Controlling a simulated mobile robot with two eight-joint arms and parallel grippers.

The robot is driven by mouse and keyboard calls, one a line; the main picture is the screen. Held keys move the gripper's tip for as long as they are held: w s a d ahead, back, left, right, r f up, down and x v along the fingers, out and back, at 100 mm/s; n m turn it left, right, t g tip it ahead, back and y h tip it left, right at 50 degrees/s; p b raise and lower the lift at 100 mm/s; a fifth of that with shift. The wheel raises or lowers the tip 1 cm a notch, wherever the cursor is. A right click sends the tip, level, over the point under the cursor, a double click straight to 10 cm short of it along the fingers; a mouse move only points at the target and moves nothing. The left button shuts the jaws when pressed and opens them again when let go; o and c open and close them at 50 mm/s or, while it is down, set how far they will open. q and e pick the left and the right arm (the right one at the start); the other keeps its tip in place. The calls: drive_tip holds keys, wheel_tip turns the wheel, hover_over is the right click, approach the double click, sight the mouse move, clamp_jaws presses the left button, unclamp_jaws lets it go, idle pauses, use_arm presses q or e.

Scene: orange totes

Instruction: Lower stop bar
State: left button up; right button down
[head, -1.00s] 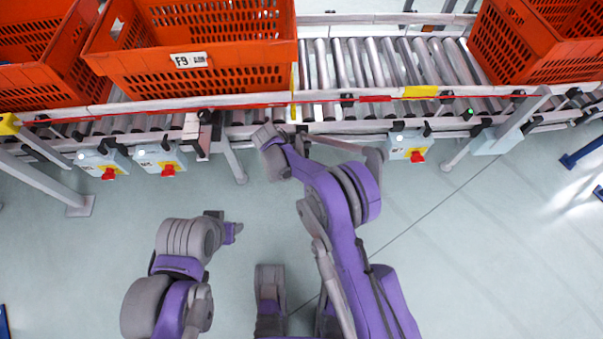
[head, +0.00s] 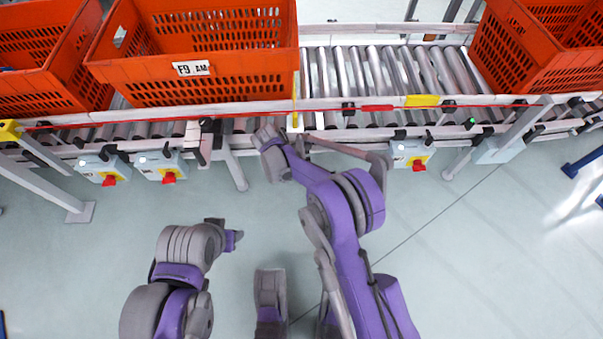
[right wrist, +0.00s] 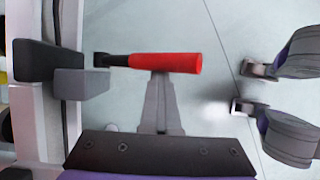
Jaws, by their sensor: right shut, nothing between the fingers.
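In the right wrist view a handle with a red grip (right wrist: 168,63) and a black shaft sticks out from the conveyor side, over the floor. I take it to be the stop bar's handle, but its link to the bar is hidden. In the head view a narrow yellow and white upright piece (head: 295,92) stands across the rollers; I cannot tell if it is the stop bar. My right gripper (head: 266,134) is shut and empty at the conveyor's front rail, left of this piece. My left gripper (head: 231,233) hangs low over the floor, away from the conveyor; its fingers are unclear.
A roller conveyor (head: 385,70) runs across the top. Orange totes stand on it at left (head: 40,75), centre-left (head: 195,90) and right (head: 535,45). Control boxes with red switches (head: 161,167) (head: 411,155) hang along the front rail. The floor before it is mostly clear.

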use_arm(q)
wheel_tip(320, 180, up, 2)
drive_tip(key=shift+s+r+p, duration=0.15)
drive_tip(key=shift+r+p, duration=0.1)
drive_tip(key=shift+p, duration=0.9)
use_arm(e)
drive_tip(key=v, duration=1.1)
drive_tip(key=shift+f, duration=0.1)
